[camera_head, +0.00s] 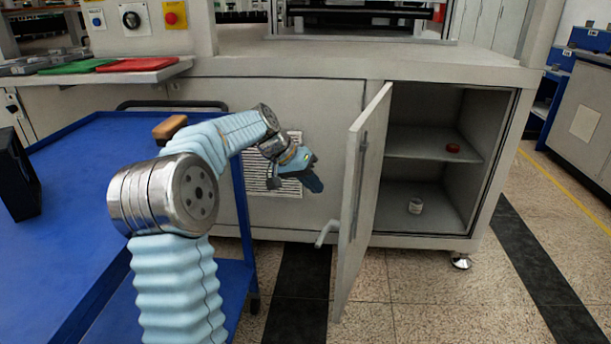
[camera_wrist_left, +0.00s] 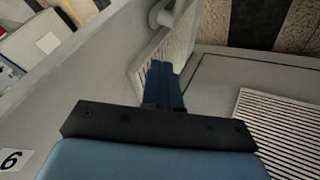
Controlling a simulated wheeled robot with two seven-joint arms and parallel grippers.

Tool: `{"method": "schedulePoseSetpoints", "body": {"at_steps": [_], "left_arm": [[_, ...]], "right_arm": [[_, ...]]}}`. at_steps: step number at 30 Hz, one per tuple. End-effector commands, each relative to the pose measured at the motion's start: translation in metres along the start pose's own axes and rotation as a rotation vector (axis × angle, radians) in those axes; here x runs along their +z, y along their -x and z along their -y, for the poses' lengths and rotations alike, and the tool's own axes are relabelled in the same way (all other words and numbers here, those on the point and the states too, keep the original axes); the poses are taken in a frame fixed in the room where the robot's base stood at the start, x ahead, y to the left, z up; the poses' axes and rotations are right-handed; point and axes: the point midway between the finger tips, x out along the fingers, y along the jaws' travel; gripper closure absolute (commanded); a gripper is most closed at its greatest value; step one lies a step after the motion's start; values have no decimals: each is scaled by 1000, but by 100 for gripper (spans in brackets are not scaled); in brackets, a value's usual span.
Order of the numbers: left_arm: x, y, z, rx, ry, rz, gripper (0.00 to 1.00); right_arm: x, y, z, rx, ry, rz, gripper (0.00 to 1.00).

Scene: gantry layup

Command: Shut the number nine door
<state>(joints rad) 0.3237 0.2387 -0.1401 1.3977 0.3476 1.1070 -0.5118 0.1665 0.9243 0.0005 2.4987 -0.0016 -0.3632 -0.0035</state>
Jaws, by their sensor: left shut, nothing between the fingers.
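A grey cabinet door (camera_head: 356,210) stands open in the head view, swung out toward me on its left-side hinge line or edge; I cannot tell which edge is hinged. It has a long vertical handle (camera_head: 359,170). No number shows on it there. My left gripper (camera_head: 314,180) is shut and empty, left of the door and apart from it, in front of the closed panel. In the left wrist view the shut fingers (camera_wrist_left: 167,82) point away over grey panels. My right gripper is out of view.
The open compartment (camera_head: 428,143) has a shelf with a small red item (camera_head: 453,148) and a small jar (camera_head: 415,205) below. A blue cart (camera_head: 85,200) stands at left. A bent lever (camera_head: 326,233) shows beside the door. The floor at right is clear.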

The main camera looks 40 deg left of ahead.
Motion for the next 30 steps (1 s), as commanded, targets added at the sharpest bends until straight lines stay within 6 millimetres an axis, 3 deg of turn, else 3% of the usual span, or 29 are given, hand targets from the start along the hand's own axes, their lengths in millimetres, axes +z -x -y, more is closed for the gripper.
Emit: {"method": "schedulePoseSetpoints", "body": {"at_steps": [5, 9, 15, 30], "left_arm": [[1, -39, 0, 2, 0, 2, 100], [0, -47, -21, 2, -4, 0, 100], [0, -54, -34, 1, -1, -1, 100], [-1, -58, -41, -1, 2, -2, 100]], "right_arm": [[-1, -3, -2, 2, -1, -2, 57], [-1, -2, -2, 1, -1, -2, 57], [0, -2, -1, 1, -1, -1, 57], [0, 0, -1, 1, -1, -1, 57]]}}
